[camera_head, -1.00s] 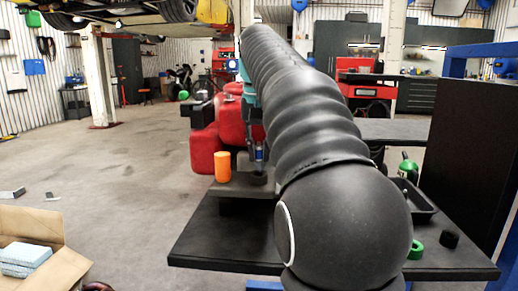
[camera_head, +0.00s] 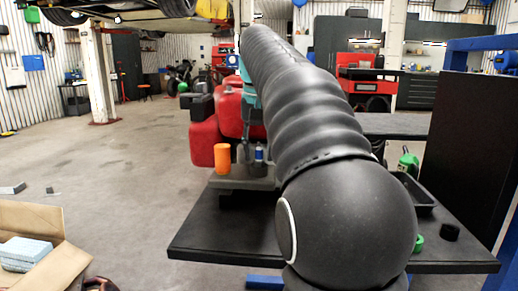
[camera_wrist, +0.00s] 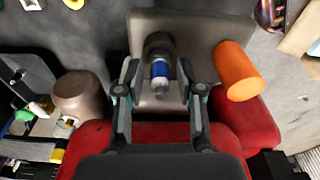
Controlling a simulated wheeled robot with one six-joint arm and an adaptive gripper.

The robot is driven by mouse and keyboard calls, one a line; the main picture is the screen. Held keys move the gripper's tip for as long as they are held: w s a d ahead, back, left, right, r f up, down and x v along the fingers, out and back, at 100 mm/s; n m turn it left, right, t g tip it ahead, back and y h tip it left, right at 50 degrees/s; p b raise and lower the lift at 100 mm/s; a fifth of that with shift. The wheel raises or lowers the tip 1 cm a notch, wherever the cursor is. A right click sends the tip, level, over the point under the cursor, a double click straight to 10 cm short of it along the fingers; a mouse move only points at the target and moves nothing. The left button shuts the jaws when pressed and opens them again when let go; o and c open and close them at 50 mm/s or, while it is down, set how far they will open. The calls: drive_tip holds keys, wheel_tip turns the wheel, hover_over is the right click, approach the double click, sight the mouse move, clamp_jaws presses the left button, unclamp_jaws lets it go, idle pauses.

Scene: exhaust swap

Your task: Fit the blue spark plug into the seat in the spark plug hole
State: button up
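The blue spark plug (camera_wrist: 160,72), blue and white with a metal end, stands at a dark round seat (camera_wrist: 158,43) on a grey block (camera_wrist: 205,27). It also shows in the head view (camera_head: 259,155), upright beside the orange cylinder (camera_head: 222,157). My gripper (camera_wrist: 160,68) is open in the wrist view, one finger on each side of the plug with a visible gap to both. How deep the plug sits in the seat cannot be told. My arm hides part of the block in the head view.
The orange cylinder (camera_wrist: 238,72) is close to my right finger in the wrist view. Red rounded bodies (camera_head: 205,145) stand behind the block. A dark table (camera_head: 215,240) carries the block, a black tray and green pieces. A cardboard box (camera_head: 60,260) is at the lower left.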

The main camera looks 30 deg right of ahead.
sight(259, 143)
drive_tip(key=shift+r, duration=0.1)
drive_tip(key=shift+s+a+r, duration=0.1)
drive_tip(key=shift+s+r, duration=0.05)
drive_tip(key=shift+r, duration=1.05)
drive_tip(key=shift+s+a+r, duration=0.1)
drive_tip(key=shift+r, duration=1.15)
drive_tip(key=shift+s+a+r, duration=0.1)
drive_tip(key=shift+s+r, duration=0.05)
drive_tip(key=shift+r, duration=1.05)
drive_tip(key=s+a+f+n+t, duration=0.1)
drive_tip(key=s+a+f, duration=0.3)
drive_tip(key=f, duration=0.6)
drive_tip(key=s+a+f+n+t, duration=0.2)
drive_tip(key=s+a+f, duration=0.3)
drive_tip(key=s+f, duration=0.4)
drive_tip(key=s+a+f+n+t, duration=0.1)
drive_tip(key=s+a+f+n, duration=0.1)
drive_tip(key=s+a+f, duration=0.2)
drive_tip(key=s+f, duration=0.3)
drive_tip(key=f, duration=0.4)
drive_tip(key=shift+a+f+n+y, duration=0.3)
drive_tip(key=shift+a+n, duration=0.1)
